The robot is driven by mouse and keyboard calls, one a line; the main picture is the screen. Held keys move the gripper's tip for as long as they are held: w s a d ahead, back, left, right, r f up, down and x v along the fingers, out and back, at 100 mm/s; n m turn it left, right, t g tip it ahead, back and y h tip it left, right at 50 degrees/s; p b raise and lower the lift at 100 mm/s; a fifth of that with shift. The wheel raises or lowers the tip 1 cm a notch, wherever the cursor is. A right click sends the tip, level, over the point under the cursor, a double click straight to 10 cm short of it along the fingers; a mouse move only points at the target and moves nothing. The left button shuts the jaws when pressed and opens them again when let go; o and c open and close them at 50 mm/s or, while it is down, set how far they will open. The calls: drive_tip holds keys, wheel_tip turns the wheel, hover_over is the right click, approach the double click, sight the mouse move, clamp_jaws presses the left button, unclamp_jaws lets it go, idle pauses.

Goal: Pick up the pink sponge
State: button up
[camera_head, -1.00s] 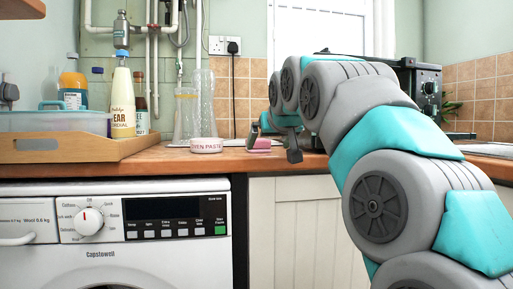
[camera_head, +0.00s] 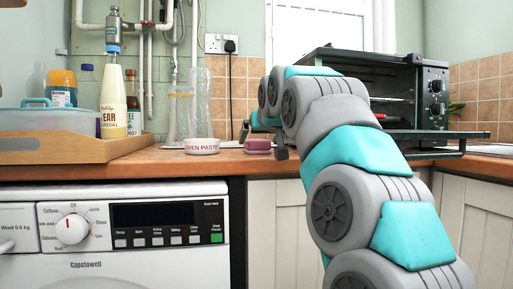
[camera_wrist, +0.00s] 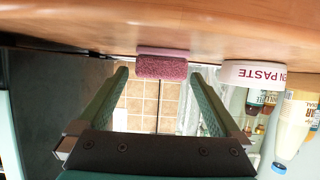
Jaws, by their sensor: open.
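The pink sponge (camera_head: 258,146) lies on the wooden worktop, just right of the round oven paste tub (camera_head: 202,146). In the wrist view, which is upside down, the sponge (camera_wrist: 162,65) shows a rough dark pink layer and a smooth lighter layer. My gripper (camera_wrist: 160,75) is open, with the sponge in view between its two fingertips. Nothing is held. In the head view my gripper (camera_head: 262,132) is at the sponge, partly hidden by my arm. I cannot tell whether the fingers are beside the sponge or short of it.
The oven paste tub (camera_wrist: 252,74) is close to one finger. Clear glass or plastic bottles (camera_head: 201,105) stand behind it. A wooden tray (camera_head: 100,148) with bottles is at the left. A black toaster oven (camera_head: 400,95) with its door down is at the right.

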drive_tip(key=shift+x, duration=1.8)
drive_tip(key=shift+w+a+f, duration=0.1)
drive_tip(key=shift+w+a, duration=0.1)
drive_tip(key=shift+w, duration=0.35)
drive_tip(key=c, duration=1.4)
